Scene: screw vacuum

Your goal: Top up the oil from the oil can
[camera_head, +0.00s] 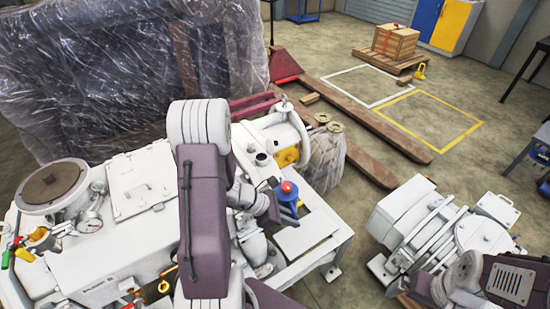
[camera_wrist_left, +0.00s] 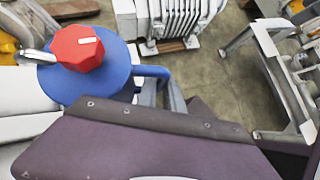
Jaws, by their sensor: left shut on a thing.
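The oil can (camera_head: 288,205) is blue with a red cap. In the left wrist view the can (camera_wrist_left: 95,80) shows its red cap (camera_wrist_left: 77,48), a metal spout or lever at the left and a blue handle at the right. My left gripper (camera_head: 268,206) is shut on the oil can, at the handle side, and holds it over the right part of the white vacuum machine (camera_head: 125,245). My left arm hides much of the machine's middle. A yellow part (camera_head: 287,157) shows on the machine behind the can. My right gripper is out of view; only the right arm shows at bottom right.
A gauge (camera_head: 89,222) and coloured valve handles (camera_head: 22,250) are at the machine's left. A plastic-wrapped load (camera_head: 120,75) stands behind. A second white machine (camera_head: 440,225) is at the right. Bare floor (camera_head: 350,230) lies between the machines.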

